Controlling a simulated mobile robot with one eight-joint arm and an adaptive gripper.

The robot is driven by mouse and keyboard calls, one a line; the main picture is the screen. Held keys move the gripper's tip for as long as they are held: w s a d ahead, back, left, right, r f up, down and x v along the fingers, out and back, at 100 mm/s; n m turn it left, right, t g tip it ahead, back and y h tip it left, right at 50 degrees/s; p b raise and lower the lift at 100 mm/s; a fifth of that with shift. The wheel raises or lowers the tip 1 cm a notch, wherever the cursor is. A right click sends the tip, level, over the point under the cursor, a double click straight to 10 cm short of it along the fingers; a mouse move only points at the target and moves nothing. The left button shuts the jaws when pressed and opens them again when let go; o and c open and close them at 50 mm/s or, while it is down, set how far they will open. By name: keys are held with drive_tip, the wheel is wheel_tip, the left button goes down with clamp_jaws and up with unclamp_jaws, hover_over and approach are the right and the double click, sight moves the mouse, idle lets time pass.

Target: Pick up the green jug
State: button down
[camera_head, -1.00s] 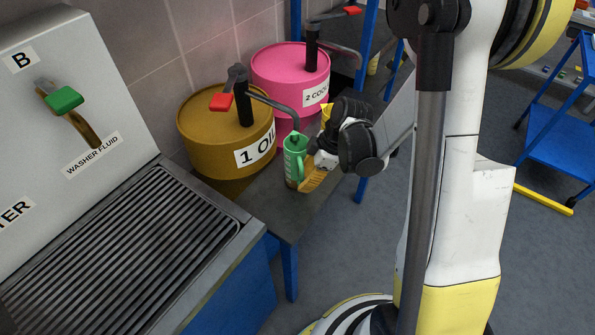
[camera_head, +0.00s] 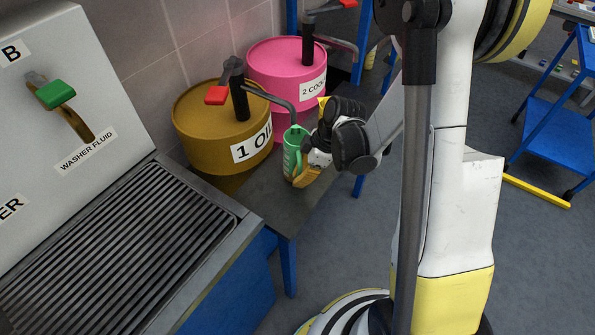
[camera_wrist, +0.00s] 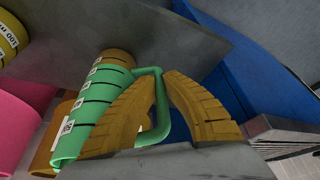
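The green jug (camera_head: 291,146) stands upright on the dark bench top, in front of the ochre drum and by its spout. Its lower part looks brown. In the wrist view the jug (camera_wrist: 95,105) lies slantwise in the picture, with its green handle (camera_wrist: 162,118) toward my gripper.
The ochre drum (camera_head: 205,150) and the pink drum (camera_head: 275,70) stand behind the jug, each with a red-handled tap. The ochre drum's spout ends just above the jug. A grated sink (camera_head: 130,245) is at left. The dark bench top (camera_head: 275,205) is bare in front.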

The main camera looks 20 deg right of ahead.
sight(300, 169)
wheel_tip(300, 169, up, 4)
drive_tip(key=shift+d+f+p, duration=0.1)
drive_tip(key=shift+d+p, duration=0.05)
drive_tip(key=shift+p, duration=1.05)
drive_tip(key=s+d+p, duration=0.1)
drive_tip(key=s+d, duration=0.2)
drive_tip(key=d, duration=0.5)
drive_tip(key=s+d+p, duration=0.2)
drive_tip(key=s+d, duration=0.1)
drive_tip(key=d, duration=0.5)
drive_tip(key=shift+s+d+f, duration=0.15)
drive_tip(key=shift+d+f, duration=0.05)
drive_tip(key=shift+d, duration=0.1)
